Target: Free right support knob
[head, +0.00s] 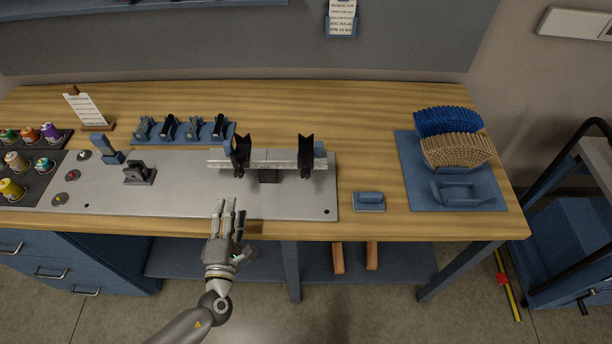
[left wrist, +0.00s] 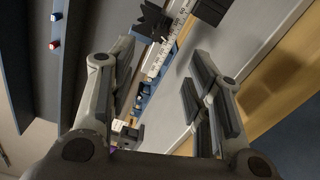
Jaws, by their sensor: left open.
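Two black V-notched supports stand on a silver rail with a scale (head: 273,158). The right support (head: 306,152) is near the rail's right end, and the left support (head: 241,152) is near its left end. A small dark part low on the right support's front (head: 306,173) may be its knob; it is too small to tell. My left gripper (head: 229,207) is open and empty, at the front edge of the metal plate, below and left of the right support. In the left wrist view, the spread fingers (left wrist: 158,85) frame the rail (left wrist: 165,50), apart from it. My right gripper is out of view.
The grey plate (head: 290,205) carries a dark bracket (head: 139,174) to the left. A blue block (head: 369,201) lies right of the plate.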

